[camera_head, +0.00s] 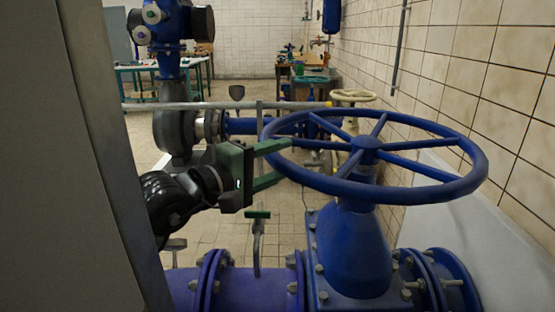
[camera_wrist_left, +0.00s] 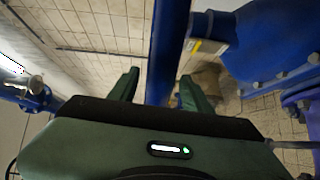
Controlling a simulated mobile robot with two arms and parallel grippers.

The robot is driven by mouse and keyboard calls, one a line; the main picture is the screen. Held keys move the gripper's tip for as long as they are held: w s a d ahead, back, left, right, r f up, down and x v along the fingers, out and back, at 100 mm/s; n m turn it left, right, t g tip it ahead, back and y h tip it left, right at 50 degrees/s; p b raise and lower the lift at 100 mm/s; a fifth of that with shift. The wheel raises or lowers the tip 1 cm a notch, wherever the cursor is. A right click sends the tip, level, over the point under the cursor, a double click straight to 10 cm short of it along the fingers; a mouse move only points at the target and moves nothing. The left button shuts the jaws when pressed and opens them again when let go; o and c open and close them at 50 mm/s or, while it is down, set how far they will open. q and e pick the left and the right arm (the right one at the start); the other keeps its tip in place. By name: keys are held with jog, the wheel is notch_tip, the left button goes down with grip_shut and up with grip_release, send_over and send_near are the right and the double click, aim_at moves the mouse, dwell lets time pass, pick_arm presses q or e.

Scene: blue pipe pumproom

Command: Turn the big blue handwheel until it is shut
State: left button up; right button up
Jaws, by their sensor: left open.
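The big blue handwheel (camera_head: 430,185) lies nearly level, with several spokes meeting at a hub (camera_head: 367,143). It sits on top of a blue valve body (camera_head: 353,255) bolted into a pipe. My left gripper (camera_head: 287,160) is at the left edge of the wheel with its green fingers open. In the left wrist view a blue bar of the wheel (camera_wrist_left: 169,45) runs between the two spread fingers (camera_wrist_left: 158,88). I see no grip on it; whether a finger touches the rim I cannot tell. My right gripper is not in view.
A purple-blue flanged pipe (camera_head: 255,285) runs below my left gripper. A smaller cream handwheel (camera_head: 352,96) is behind the big one. A tiled wall (camera_head: 480,80) is close on the right. Tiled floor shows between the pipes.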

pick_arm(q)
grip_shut()
jog(key=shift+f, duration=0.1)
dwell(1.3)
